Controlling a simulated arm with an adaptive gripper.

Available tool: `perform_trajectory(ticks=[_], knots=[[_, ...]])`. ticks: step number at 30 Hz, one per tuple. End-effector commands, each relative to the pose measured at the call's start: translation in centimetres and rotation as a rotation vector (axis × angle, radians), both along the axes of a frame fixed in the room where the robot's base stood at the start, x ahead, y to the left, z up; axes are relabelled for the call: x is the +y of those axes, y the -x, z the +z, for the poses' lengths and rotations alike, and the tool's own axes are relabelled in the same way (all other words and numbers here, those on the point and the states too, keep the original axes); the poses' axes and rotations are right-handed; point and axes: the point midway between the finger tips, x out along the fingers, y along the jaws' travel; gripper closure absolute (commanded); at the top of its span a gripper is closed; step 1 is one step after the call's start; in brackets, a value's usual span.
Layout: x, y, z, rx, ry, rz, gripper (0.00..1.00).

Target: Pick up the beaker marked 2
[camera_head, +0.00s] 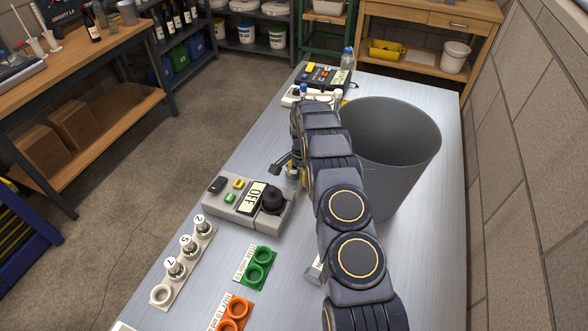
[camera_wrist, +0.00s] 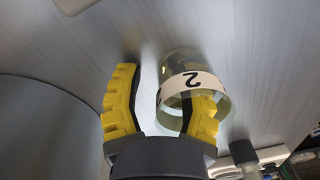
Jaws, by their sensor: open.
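The clear glass beaker (camera_wrist: 168,98) has a white band with a black 2 and shows right of centre in the wrist view. My gripper (camera_wrist: 165,100) is open, with two yellow ridged fingers. The right finger overlaps the beaker and shows within its outline; I cannot tell whether it is inside, in front or behind. The left finger is apart from the glass, on its left. In the head view my gripper (camera_head: 287,168) is low over the bench between the grey device and the bin, and my arm hides most of the beaker there.
A large grey bin (camera_head: 400,150) stands right of my arm. A grey device reading OFF (camera_head: 248,201) is at left. A strip (camera_head: 180,272) holds pieces marked 2, 5 and 7. Green (camera_head: 256,265) and orange (camera_head: 231,315) holders lie in front. More devices (camera_head: 325,76) stand behind.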

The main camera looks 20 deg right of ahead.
Motion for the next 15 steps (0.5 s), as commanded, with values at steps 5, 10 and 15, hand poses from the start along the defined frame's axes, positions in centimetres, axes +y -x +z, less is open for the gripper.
perform_trajectory(ticks=[5,10,15], knots=[[0.02,0.02,0.01,0.001,0.0,0.0,1.0],[0.03,0.03,-0.01,0.001,0.0,0.001,1.0],[0.05,0.03,-0.03,0.001,-0.001,0.001,1.0]])
